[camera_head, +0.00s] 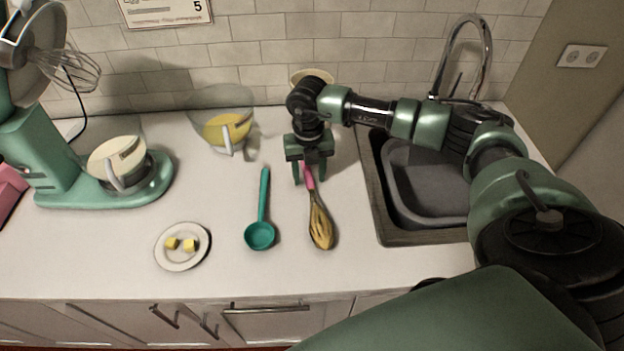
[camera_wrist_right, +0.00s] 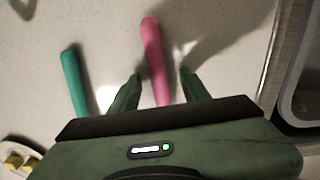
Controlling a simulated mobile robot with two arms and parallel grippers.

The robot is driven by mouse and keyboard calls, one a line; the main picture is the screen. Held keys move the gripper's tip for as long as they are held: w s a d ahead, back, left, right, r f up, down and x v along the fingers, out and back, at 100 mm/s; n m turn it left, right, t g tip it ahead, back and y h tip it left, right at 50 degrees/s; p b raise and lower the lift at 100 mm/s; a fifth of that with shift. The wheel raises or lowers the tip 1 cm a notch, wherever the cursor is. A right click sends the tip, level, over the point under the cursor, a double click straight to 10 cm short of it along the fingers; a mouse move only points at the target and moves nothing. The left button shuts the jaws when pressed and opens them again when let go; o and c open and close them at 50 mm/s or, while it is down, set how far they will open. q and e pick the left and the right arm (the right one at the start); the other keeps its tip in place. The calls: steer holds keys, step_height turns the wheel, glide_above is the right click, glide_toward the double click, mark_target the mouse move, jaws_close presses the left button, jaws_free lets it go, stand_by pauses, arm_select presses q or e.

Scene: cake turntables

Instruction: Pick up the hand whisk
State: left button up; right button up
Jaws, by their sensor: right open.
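The hand whisk (camera_head: 320,222) lies on the white counter, with its pink handle pointing to the back and its tan wire head toward the front. My right gripper (camera_head: 310,178) is over the handle end, pointing down, with its fingers open. In the right wrist view the pink handle (camera_wrist_right: 154,60) runs between the two open fingertips (camera_wrist_right: 160,78), with a gap on each side. The whisk's head is hidden there behind the gripper body. I cannot tell the exact height of the fingers above the counter. My left gripper is not in view.
A teal ladle (camera_head: 260,233) lies just left of the whisk. A plate (camera_head: 182,262) with yellow pieces is further left. A jug (camera_head: 226,130) and a stand mixer (camera_head: 60,165) stand behind. The sink (camera_head: 425,185) is on the right. Counter in front is clear.

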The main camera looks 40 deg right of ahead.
jaws_close()
steer(key=shift+r, duration=0.15)
